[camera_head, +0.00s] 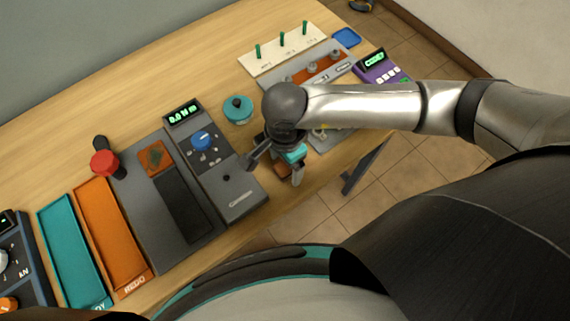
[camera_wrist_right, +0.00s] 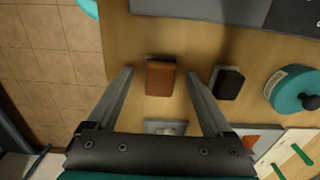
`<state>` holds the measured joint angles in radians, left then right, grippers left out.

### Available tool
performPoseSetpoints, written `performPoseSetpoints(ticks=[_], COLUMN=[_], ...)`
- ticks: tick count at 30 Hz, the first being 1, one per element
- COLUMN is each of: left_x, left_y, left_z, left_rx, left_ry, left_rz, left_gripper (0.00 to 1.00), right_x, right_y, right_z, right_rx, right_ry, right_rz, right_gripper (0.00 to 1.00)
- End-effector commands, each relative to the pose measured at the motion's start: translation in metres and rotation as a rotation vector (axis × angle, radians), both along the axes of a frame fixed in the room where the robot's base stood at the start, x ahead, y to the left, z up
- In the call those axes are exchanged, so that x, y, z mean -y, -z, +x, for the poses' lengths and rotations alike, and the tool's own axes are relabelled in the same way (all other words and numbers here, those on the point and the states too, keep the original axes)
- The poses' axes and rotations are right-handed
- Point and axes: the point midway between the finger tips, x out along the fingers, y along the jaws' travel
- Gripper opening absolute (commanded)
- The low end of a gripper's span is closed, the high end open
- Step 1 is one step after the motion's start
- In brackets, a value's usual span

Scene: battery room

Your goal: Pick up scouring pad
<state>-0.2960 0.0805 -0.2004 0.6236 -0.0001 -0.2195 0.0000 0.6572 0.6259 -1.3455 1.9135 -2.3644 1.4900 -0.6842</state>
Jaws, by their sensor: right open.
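A reddish-brown block-shaped pad (camera_wrist_right: 160,77), which I take for the scouring pad, lies on the wooden table near its edge. In the right wrist view it sits between the fingertips of my right gripper (camera_wrist_right: 160,73), with a gap on each side. The gripper is open and empty above it. In the head view my right gripper (camera_head: 274,172) points down at the table's front edge, and only a bit of the brown pad (camera_head: 281,170) shows beneath it. My left gripper is not in view.
A small black block (camera_wrist_right: 228,82) lies beside the right finger in the wrist view, with a round teal container (camera_wrist_right: 293,92) beyond it. A grey device with a blue knob (camera_head: 202,140) stands left of the gripper in the head view. Tiled floor (camera_head: 328,205) lies past the table edge.

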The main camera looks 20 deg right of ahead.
Motion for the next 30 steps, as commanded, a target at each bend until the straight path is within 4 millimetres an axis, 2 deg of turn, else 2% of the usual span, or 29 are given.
performPoseSetpoints(ticks=[4, 26, 27, 30], left_x=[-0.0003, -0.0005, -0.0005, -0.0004], left_y=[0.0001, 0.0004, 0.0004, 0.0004], left_z=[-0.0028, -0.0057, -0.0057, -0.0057], left_rx=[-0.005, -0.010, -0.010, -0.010], left_ry=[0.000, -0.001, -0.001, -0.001], left_rz=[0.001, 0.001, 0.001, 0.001], left_gripper=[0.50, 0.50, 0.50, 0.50], right_x=[-0.0003, -0.0004, -0.0004, -0.0004], right_y=[-0.0003, -0.0008, -0.0008, -0.0009], right_z=[-0.0001, 0.0002, 0.0002, 0.0002], right_rx=[0.000, 0.001, 0.001, 0.001], right_ry=[-0.001, 0.000, 0.000, 0.000], right_rz=[0.001, 0.001, 0.001, 0.001], right_gripper=[0.85, 0.03, 0.00, 0.00])
